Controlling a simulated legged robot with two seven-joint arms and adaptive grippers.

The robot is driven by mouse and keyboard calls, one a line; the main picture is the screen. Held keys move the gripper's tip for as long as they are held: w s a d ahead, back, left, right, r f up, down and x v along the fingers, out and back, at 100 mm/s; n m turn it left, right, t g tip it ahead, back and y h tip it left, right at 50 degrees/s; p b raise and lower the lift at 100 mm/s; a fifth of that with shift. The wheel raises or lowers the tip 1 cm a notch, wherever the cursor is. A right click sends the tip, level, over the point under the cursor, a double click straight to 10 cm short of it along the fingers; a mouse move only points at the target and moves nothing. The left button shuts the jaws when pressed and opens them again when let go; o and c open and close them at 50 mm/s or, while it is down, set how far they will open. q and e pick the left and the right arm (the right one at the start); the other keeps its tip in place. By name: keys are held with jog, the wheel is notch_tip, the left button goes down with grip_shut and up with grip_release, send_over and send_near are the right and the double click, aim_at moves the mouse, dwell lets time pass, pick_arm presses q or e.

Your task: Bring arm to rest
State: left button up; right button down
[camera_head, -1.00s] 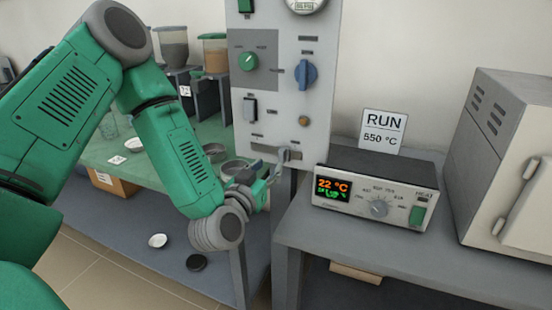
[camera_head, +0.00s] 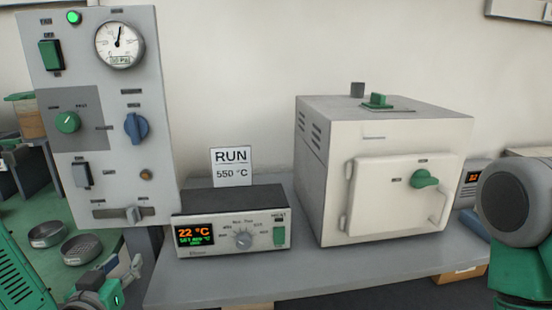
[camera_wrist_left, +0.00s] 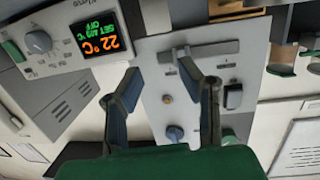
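My left gripper (camera_head: 122,270) is low at the left in the head view, below the lower edge of the grey control panel (camera_head: 165,165). In the left wrist view its two fingers (camera_wrist_left: 170,80) are spread apart with nothing between them. The panel is beyond them, with its slide lever (camera_wrist_left: 188,52), brown button and blue knob (camera_wrist_left: 175,133). My right arm (camera_head: 515,215) shows only as a grey and green joint at the right edge; its gripper is out of view.
A controller (camera_head: 225,222) reading 22 °C stands on the grey bench (camera_head: 200,290), before a "RUN 550 °C" card (camera_head: 231,167). A closed white furnace (camera_head: 395,195) stands right of it. Round pans (camera_head: 80,249) lie on the green surface at left.

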pick_arm(q)
jog(key=s+d+f+m+g+h, duration=0.1)
jog(key=s+d+f+g, duration=0.15)
jog(key=f, duration=0.25)
jog(key=s+d+f+m+g+h, duration=0.1)
jog(key=s+d+f+g+h, duration=0.15)
jog(key=f, duration=0.35)
jog(key=s+f+g, duration=0.5)
jog(key=s+f, duration=0.2)
jog(key=s, duration=0.4)
jog(key=s+d+f+g+y, duration=0.1)
jog(key=s+f+g, duration=0.4)
jog(key=s, duration=0.6)
notch_tip(320, 180, down, 2)
jog(key=shift+d+f+g, duration=0.1)
jog(key=shift+d+g, duration=0.15)
jog(key=shift+g, duration=0.05)
grip_shut()
jog(key=shift+w, duration=0.1)
